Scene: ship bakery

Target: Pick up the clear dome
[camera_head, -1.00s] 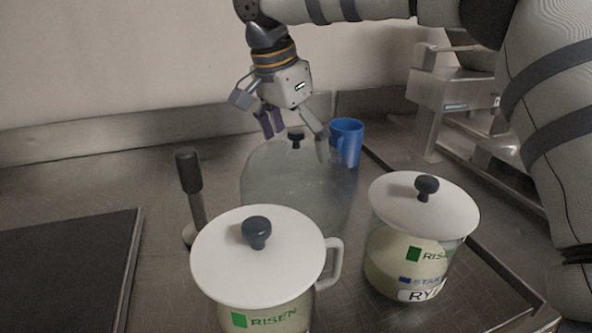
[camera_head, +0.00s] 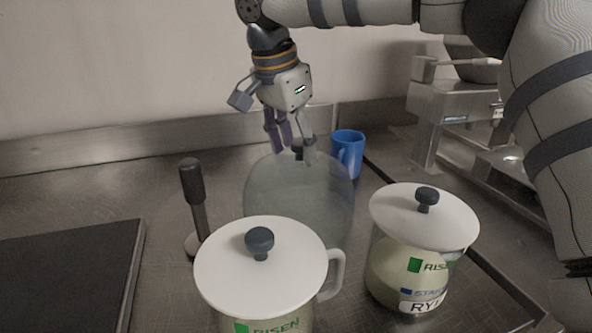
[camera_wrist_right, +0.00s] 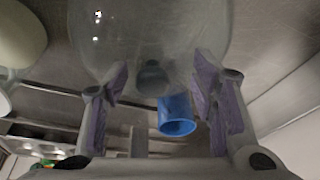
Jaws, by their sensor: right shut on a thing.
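The clear dome (camera_head: 297,195) stands behind the two lidded jars in the head view, with a dark knob (camera_head: 299,154) on top. Its lower edge is hidden by the front jar, so I cannot tell whether it touches the counter. My right gripper (camera_head: 293,150) points down from above and is shut on the dome at its knob. In the wrist view the dome (camera_wrist_right: 150,28) fills the top middle, with the knob (camera_wrist_right: 152,77) between the fingers (camera_wrist_right: 160,88). My left gripper is not in view.
A white-lidded jar (camera_head: 262,275) is in front and another (camera_head: 424,214) at right, close to the dome. A blue mug (camera_head: 347,152) stands just behind right. An upright dark-handled tool (camera_head: 193,185) is at left, beside a dark slab (camera_head: 65,280). A metal machine (camera_head: 440,105) stands at right.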

